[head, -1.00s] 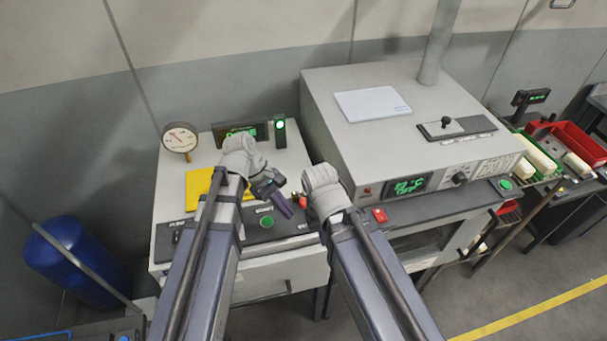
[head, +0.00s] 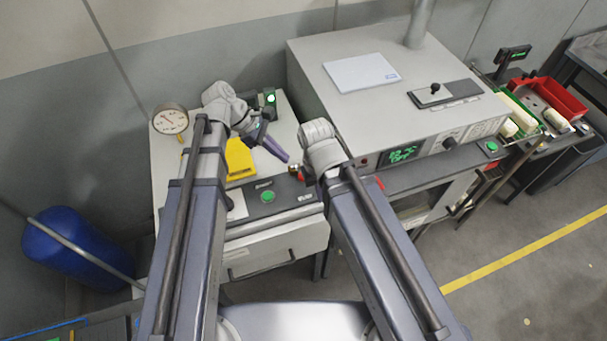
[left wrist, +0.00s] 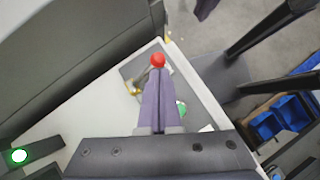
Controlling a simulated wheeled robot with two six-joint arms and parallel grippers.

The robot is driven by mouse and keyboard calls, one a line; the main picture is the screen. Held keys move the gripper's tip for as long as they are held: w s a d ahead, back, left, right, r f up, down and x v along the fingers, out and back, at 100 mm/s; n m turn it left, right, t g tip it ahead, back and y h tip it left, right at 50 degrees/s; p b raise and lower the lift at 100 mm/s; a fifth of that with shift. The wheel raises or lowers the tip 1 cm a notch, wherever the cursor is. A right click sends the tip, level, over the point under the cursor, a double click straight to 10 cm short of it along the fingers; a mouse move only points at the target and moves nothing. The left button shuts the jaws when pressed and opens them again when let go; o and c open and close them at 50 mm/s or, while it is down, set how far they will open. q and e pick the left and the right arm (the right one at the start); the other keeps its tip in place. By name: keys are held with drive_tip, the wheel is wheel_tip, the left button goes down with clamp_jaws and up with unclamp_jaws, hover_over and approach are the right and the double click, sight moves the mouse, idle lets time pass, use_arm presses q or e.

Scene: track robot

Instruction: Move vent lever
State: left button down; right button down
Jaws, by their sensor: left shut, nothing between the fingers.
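A lever with a red ball knob (head: 294,169) stands on the dark panel of the left machine, partly hidden by my right arm. Its knob shows in the left wrist view (left wrist: 157,60) just beyond my fingertips; I cannot tell whether they touch. My left gripper (head: 286,160) has purple fingers, shut and empty, pointing at this knob; it also shows in the left wrist view (left wrist: 155,72). A black-knobbed slider (head: 434,90) sits in a dark plate on top of the grey oven. I cannot tell which one is the vent lever. My right gripper's fingers are not visible.
A green button (head: 267,197) is on the panel beside the lever. A yellow block (head: 239,158) and a round gauge (head: 170,119) stand behind. The grey oven (head: 345,110) rises close on the right. A blue cylinder (head: 75,245) lies at the left.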

use_arm(q)
drive_tip(key=b, duration=0.4)
hover_over(299, 172)
drive_tip(key=s+a, duration=0.2)
drive_tip(key=s, duration=0.1)
wheel_tip(299, 172, down, 5)
drive_tip(key=shift+w+d+f+b, duration=0.1)
drive_tip(key=shift+w+d+b, duration=0.05)
drive_tip(key=shift+d+b, duration=0.4)
drive_tip(key=shift+f, duration=0.15)
